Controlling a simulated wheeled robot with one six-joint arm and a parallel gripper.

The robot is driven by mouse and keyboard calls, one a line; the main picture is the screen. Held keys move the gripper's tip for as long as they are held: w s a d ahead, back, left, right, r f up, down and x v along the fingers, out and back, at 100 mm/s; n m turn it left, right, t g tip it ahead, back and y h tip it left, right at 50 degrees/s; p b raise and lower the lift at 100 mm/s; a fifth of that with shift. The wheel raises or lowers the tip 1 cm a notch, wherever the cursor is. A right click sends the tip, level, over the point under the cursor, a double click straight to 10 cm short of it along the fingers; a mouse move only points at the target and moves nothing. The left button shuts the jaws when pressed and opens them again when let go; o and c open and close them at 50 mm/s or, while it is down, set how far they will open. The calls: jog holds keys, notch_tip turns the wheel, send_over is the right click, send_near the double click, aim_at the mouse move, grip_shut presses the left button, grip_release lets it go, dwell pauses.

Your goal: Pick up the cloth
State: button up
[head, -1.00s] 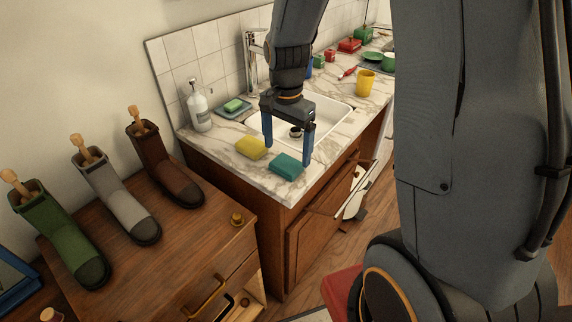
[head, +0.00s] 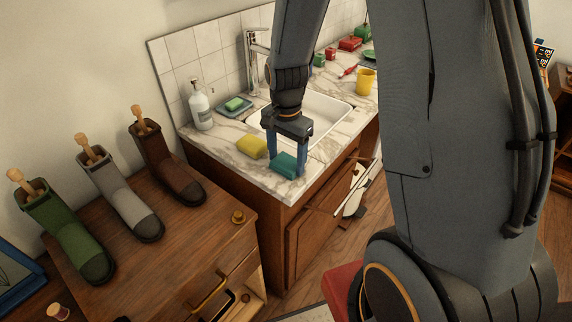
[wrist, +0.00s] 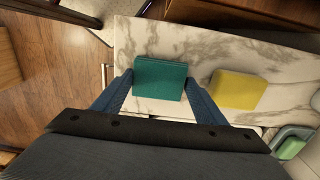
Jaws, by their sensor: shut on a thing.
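The teal cloth (head: 285,164), a thick folded block, is at the front corner of the marble counter, and it also shows in the wrist view (wrist: 160,79). My gripper (head: 286,171) points down over it, with one blue finger on each side. In the wrist view my gripper (wrist: 159,80) is shut on the cloth, its fingertips at the left and right edges. The cloth looks to be at counter level; I cannot tell any gap under it.
A yellow sponge (head: 251,147) lies just left of the cloth, close to my gripper. The sink (head: 325,112) with its tall faucet (head: 253,60) is behind. A soap bottle (head: 200,107) and a dish with a green bar (head: 235,105) stand back left. Boots stand on the wooden cabinet (head: 190,235).

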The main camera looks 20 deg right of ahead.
aim_at(287, 161)
jog(key=shift+r, duration=0.1)
notch_tip(287, 161, up, 10)
jog(key=b, duration=0.2)
dwell(0.5)
